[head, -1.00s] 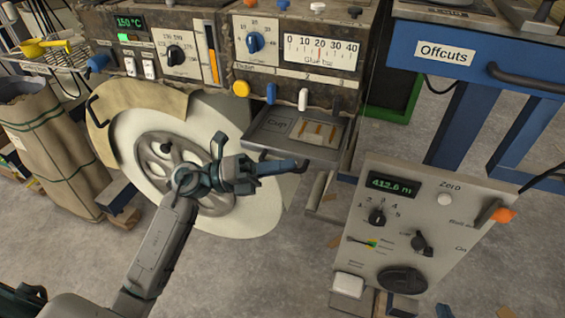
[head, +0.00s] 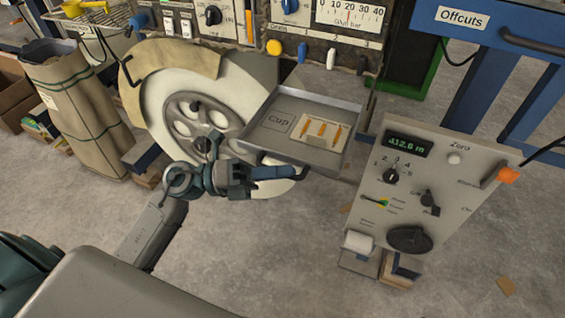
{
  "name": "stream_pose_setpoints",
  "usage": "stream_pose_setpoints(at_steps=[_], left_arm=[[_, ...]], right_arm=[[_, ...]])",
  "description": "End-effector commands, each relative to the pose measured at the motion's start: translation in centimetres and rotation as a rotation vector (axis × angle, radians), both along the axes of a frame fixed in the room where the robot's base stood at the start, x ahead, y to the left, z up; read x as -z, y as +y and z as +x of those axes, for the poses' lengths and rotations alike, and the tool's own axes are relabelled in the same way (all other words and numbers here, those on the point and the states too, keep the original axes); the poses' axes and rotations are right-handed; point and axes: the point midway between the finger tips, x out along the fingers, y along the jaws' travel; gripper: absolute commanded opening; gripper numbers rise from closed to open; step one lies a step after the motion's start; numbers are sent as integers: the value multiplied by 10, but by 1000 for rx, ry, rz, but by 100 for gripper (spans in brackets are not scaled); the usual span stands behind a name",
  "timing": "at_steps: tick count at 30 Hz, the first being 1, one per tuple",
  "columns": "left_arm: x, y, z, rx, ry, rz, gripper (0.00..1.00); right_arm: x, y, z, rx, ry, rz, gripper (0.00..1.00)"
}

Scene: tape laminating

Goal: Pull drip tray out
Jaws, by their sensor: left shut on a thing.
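The drip tray (head: 261,137) is a shallow grey metal tray under the machine's front panel, extended well out toward me. Its floor bears a "Cup" outline and a pale card with orange strips (head: 322,130). My left gripper (head: 285,173) is at the tray's near edge, shut on its front handle, which the fingers mostly hide. The left arm comes in from the lower left. My right gripper is not in view.
A large white wheel-like roll (head: 175,85) stands just left of the tray. A grey control box (head: 440,180) reading 412.6 m stands close on the right. A blue Offcuts cart (head: 470,40) is behind it.

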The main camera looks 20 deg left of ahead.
Motion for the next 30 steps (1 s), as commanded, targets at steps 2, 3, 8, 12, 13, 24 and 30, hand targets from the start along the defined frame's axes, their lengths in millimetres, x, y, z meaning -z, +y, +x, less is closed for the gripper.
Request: stream_pose_setpoints(at_steps=[2, 3, 8, 12, 13, 24, 30], left_arm=[[0, 0, -1, 1, 0, 1, 0], [0, 0, -1, 1, 0, 1, 0], [0, 0, -1, 1, 0, 1, 0], [0, 0, 0, 1, 0, 1, 20], [0, 0, 0, 1, 0, 1, 20], [3, 6, -2, 2, 0, 4, 20], [8, 24, -8, 3, 3, 7, 20]], right_arm=[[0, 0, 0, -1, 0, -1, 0], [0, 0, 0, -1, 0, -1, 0], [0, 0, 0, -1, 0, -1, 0], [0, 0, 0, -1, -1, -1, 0], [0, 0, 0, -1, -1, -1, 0], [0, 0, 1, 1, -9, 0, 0], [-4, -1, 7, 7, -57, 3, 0]])
